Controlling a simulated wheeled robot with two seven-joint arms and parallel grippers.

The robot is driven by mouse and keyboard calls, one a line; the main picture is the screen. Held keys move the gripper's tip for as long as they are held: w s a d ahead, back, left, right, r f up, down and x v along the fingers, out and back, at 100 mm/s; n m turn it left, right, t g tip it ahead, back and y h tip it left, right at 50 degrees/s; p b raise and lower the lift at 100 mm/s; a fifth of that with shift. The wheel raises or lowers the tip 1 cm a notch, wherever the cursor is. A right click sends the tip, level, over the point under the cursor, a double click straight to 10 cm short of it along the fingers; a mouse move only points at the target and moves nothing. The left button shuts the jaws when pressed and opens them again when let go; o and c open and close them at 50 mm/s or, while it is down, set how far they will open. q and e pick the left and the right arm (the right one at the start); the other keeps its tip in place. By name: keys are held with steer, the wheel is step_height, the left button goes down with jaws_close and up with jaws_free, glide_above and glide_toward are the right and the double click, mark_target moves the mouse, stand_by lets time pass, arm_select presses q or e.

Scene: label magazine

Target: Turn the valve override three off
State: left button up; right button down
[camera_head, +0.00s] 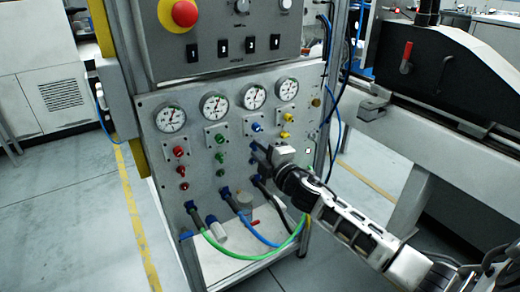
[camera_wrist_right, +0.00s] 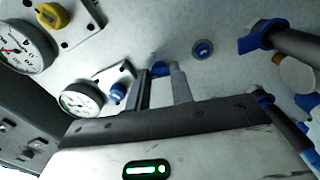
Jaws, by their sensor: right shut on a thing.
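The grey valve panel (camera_head: 230,105) has columns of red, green, blue and yellow controls below its gauges. In the third column, a blue knob (camera_head: 256,127) sits on a small plate. Just below it, my right gripper (camera_head: 259,148) is against the panel, shut on a small blue valve override. In the right wrist view, part of this blue override (camera_wrist_right: 160,67) shows at the fingertips (camera_wrist_right: 163,82); most of it is hidden, so I cannot tell its turn angle. My left gripper is not in view.
Pressure gauges (camera_head: 254,95) line the panel top. Hoses, including a green one (camera_head: 250,252), hang from blue fittings below my right gripper. A control box with a red emergency button (camera_head: 185,13) is above. A dark machine (camera_head: 450,70) stands at right.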

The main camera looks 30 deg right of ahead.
steer(key=shift+n, duration=1.1)
steer(key=c, duration=1.2)
jaws_free()
steer(key=s, duration=1.6)
steer(key=shift+d, duration=0.3)
